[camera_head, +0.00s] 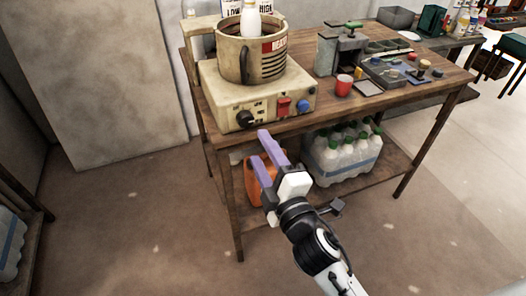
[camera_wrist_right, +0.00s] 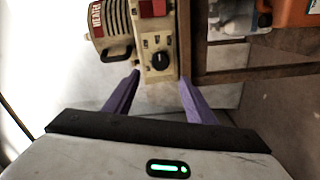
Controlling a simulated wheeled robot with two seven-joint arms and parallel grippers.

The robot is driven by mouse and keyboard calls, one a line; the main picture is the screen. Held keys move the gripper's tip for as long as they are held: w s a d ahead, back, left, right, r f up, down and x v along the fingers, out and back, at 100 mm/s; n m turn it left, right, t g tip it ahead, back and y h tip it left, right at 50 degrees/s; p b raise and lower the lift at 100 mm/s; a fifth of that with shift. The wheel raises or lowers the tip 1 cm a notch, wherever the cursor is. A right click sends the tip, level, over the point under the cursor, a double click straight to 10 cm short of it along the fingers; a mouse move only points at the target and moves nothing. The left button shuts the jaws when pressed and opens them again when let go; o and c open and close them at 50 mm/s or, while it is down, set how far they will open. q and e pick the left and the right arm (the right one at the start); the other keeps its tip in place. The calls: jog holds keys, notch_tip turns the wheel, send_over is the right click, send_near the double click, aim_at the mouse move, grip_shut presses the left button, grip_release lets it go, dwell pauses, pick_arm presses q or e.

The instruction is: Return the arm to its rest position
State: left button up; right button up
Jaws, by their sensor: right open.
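My right gripper (camera_head: 251,146) is open and empty, with two purple fingers. It is in front of the wooden table, near the front edge below the cream control base. In the right wrist view the fingers (camera_wrist_right: 158,78) stand apart, with the base seen beyond them. The vat (camera_head: 250,55), beige with a handle and a red label, sits on the control base (camera_head: 217,88), which has a black knob, a red switch and a blue button. Both also show in the right wrist view, as the vat (camera_wrist_right: 114,28) and the base (camera_wrist_right: 160,38). My left gripper is not in view.
An orange container (camera_head: 254,180) and a pack of bottles (camera_head: 342,157) are on the lower shelf, close behind my right gripper. The floor (camera_head: 150,225) at left is clear.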

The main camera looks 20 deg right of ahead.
jog(key=s+d+f+m+g, duration=0.1)
jog(key=s+f+m+g, duration=0.3)
jog(key=s+f+m, duration=0.3)
jog(key=s+d+f+m+g+y, duration=0.1)
jog(key=s+f+m+g, duration=0.4)
jog(key=s+f, duration=1)
notch_tip(320, 180, down, 5)
jog(key=shift+s+d+f+m, duration=0.1)
jog(key=shift+s+d+m, duration=0.3)
jog(key=shift+m, duration=0.6)
jog(key=shift+w, duration=0.15)
